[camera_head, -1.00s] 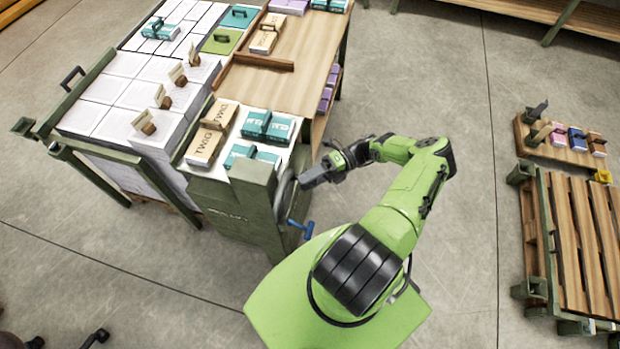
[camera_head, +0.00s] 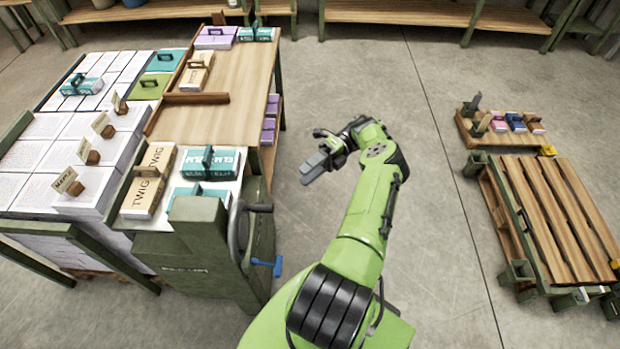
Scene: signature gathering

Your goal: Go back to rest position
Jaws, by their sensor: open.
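My gripper (camera_head: 313,168) is at the end of my green arm, over the open concrete floor to the right of the green lift stand (camera_head: 212,262). It is apart from the stand and holds nothing that I can see. The gap between its fingers is too small to make out in this view. My arm reaches up from the bottom middle and bends left at the wrist. The stand has a grey handwheel (camera_head: 238,232) and a blue handle (camera_head: 268,263) on its right side.
A TWIG box (camera_head: 148,182) and teal ELM boxes (camera_head: 210,163) lie on the stand. A wooden table (camera_head: 235,80) and paper stacks (camera_head: 40,125) are behind and left. A slatted wooden pallet (camera_head: 565,205) stands right. The floor between is clear.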

